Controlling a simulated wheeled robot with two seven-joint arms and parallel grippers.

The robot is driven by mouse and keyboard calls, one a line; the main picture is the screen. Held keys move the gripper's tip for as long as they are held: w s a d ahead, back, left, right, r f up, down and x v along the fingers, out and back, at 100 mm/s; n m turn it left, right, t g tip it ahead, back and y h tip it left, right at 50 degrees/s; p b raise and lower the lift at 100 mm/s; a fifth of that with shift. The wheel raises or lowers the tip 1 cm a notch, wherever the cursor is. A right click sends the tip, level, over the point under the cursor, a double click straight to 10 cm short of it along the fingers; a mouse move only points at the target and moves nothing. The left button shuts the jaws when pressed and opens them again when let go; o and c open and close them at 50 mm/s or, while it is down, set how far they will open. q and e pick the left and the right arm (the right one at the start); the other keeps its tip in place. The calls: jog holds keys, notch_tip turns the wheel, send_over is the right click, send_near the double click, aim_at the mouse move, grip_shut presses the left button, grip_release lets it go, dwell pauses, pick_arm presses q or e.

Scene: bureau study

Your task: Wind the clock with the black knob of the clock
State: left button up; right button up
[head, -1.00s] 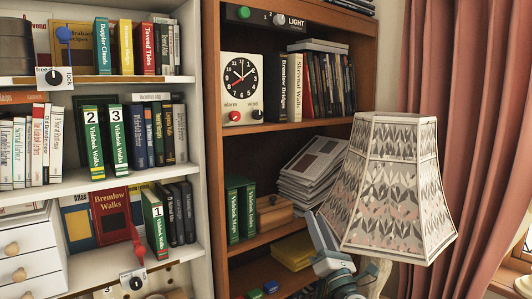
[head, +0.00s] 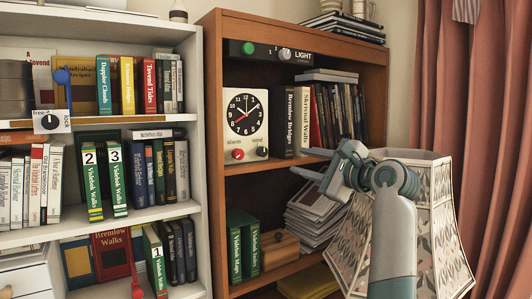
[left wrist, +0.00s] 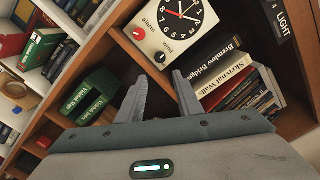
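The white clock (head: 244,126) with a black dial stands on a shelf of the brown bookcase. Its black knob (head: 262,152), under the word "wind", is at the lower right of its face. A red knob (head: 238,154) marked "alarm" is at the lower left. My left gripper (head: 299,161) is open and empty, to the right of the black knob and apart from it, fingers pointing left. In the left wrist view, the black knob (left wrist: 160,57) lies just beyond the open fingertips (left wrist: 161,80). The top of the clock is cut off there. My right gripper is not in view.
Books (head: 283,122) stand right beside the clock. A patterned lampshade (head: 437,240) is behind my left arm at the right. A light switch panel (head: 268,51) is above the clock. Green books (head: 242,248) and stacked papers (head: 312,215) are on the shelf below.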

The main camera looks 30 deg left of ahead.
pick_arm(q)
jog(key=shift+a, duration=0.1)
jog(key=p, duration=0.9)
send_near(264, 153)
jog(key=x, duration=0.7)
jog(key=shift+a+r, duration=0.25)
jog(key=shift+r, duration=0.05)
jog(key=shift+p+x, duration=0.35)
jog(key=shift+x, duration=0.45)
jog(key=shift+f, duration=0.15)
jog(key=shift+c, duration=0.5)
jog(key=c, duration=0.7)
